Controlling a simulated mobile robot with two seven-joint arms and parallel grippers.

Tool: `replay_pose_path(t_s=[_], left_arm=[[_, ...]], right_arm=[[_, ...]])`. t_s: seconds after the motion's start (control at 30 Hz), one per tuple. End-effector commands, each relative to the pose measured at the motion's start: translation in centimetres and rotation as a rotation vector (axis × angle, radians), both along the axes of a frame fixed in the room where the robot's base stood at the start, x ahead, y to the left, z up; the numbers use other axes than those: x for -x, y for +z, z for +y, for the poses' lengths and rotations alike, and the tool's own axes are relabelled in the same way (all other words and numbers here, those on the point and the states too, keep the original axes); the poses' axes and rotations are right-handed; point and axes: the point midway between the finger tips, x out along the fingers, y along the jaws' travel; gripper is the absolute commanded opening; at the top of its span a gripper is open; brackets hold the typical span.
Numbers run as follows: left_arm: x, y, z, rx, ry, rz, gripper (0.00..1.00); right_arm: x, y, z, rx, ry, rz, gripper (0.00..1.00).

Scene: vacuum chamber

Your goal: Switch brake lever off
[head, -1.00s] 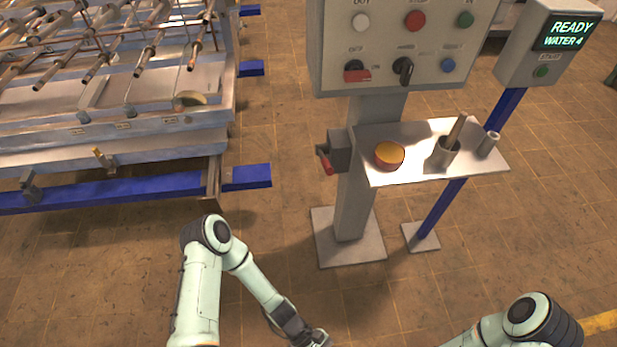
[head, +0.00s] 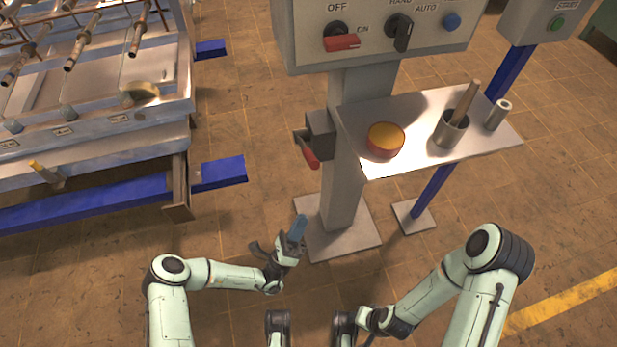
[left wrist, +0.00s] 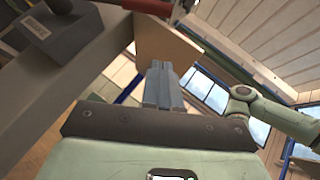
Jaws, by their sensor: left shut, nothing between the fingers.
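The brake lever (head: 309,156) has a red handle and hangs slanting down from a grey box (head: 320,135) on the left side of the panel's post. In the left wrist view, the box (left wrist: 60,30) with a small label that seems to read "BRAKE" is at upper left, and the red handle (left wrist: 150,6) is cut by the top edge. My left gripper (head: 299,224) is shut and empty, below the lever and apart from it, its fingers pointing up. The shut fingers also show in the left wrist view (left wrist: 162,82). My right gripper's fingers cannot be made out at the bottom of the head view.
A control panel (head: 375,50) with a red OFF/ON switch (head: 342,42) tops the post. A shelf (head: 410,110) juts right, holding an orange-topped bowl (head: 385,140) and a cup (head: 450,130). A metal rack with a blue beam (head: 110,197) stands left. Floor between is clear.

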Motion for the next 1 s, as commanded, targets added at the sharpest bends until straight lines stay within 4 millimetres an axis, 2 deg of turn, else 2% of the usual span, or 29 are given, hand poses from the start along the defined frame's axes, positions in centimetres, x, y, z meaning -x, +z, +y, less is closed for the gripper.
replay_pose_path(t_s=[0.2,0.33,0.77,1.0], left_arm=[[-0.1,0.2,-0.2,-0.002,-0.003,-0.002,0.00],[-0.8,1.2,-0.7,-0.003,-0.004,-0.003,0.00],[-5.7,7.6,-4.3,-0.004,-0.006,-0.004,0.00],[-7.0,10.1,-2.9,-0.005,-0.003,-0.002,0.00]], right_arm=[[0.0,0.0,0.0,0.000,0.000,0.001,0.43],[0.1,0.1,0.0,-0.001,0.001,0.003,0.43],[0.1,0.0,0.0,-0.001,0.001,0.002,0.43],[0.1,0.1,0.1,-0.001,0.001,0.004,0.43]])
